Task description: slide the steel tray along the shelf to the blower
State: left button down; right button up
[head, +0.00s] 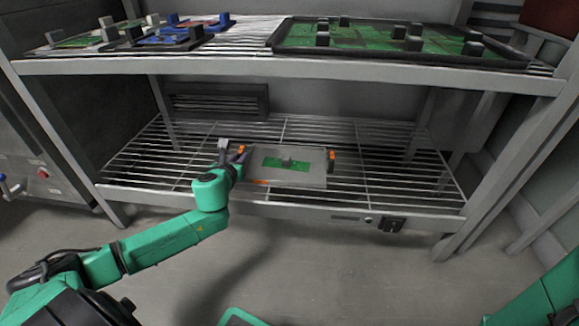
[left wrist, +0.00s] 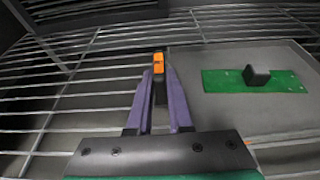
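The steel tray (head: 315,178) lies flat on the lower wire shelf. It carries a green circuit board (head: 270,162) with a dark block on it, and the board also shows in the left wrist view (left wrist: 225,80). An orange-topped handle stands at each side of the tray; the right handle (head: 332,160) is free. My left gripper (head: 238,152) is at the left handle (left wrist: 158,64), its purple fingers close on both sides of it. A dark louvred box (head: 215,103), seemingly the blower, is at the back, left of the tray. My right gripper is out of view.
The lower wire shelf (head: 400,175) is bare on both sides of the tray. The upper shelf (head: 250,67) holds boards in dark trays and overhangs the back. Shelf posts stand left and right. A small dark box (head: 391,223) is on the front rail.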

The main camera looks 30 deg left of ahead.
aim_at(157, 162)
pick_arm(q)
jog(key=shift+a, duration=0.1)
